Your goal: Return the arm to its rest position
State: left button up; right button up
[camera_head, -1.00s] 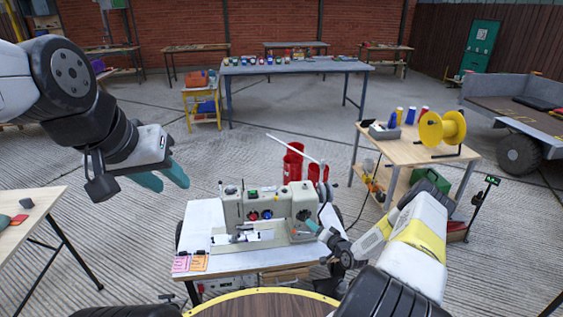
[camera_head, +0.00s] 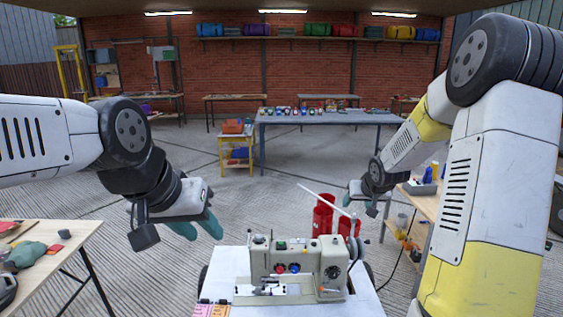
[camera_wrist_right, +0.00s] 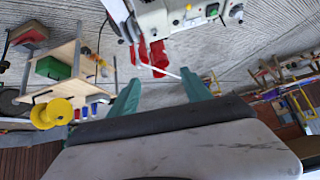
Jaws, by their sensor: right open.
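My right arm is raised on the right of the head view. Its gripper (camera_head: 358,205) is behind and to the right of the sewing machine, partly overlapped by its own wrist. In the right wrist view the two teal fingers (camera_wrist_right: 160,92) are spread, with nothing between them. My left gripper (camera_head: 197,228) hangs at the left, pointing down, with its teal fingertips apart and nothing held. The cream sewing machine (camera_head: 334,265) stands on its white table (camera_head: 228,266) at the front, apart from both grippers.
Red cylinders (camera_head: 322,216) stand behind the machine. A wooden table (camera_head: 60,240) with odds and ends is at the left. A shelf table (camera_head: 426,203) at the right is partly hidden by my right arm. Open floor (camera_head: 290,165) lies beyond.

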jog(key=s+a+r, duration=0.3)
jog(key=s+r, duration=0.1)
jog(key=s, duration=0.7)
jog(key=s+a+r+g+y, duration=0.1)
jog(key=s+a+r, duration=0.2)
jog(key=s, duration=0.8)
jog(key=s+a+r+n+g, duration=0.1)
jog(key=s+a+r, duration=0.3)
jog(key=s, duration=0.7)
notch_tip(320, 180, up, 2)
jog(key=shift+s+r+y, duration=0.25)
jog(key=shift+y, duration=0.15)
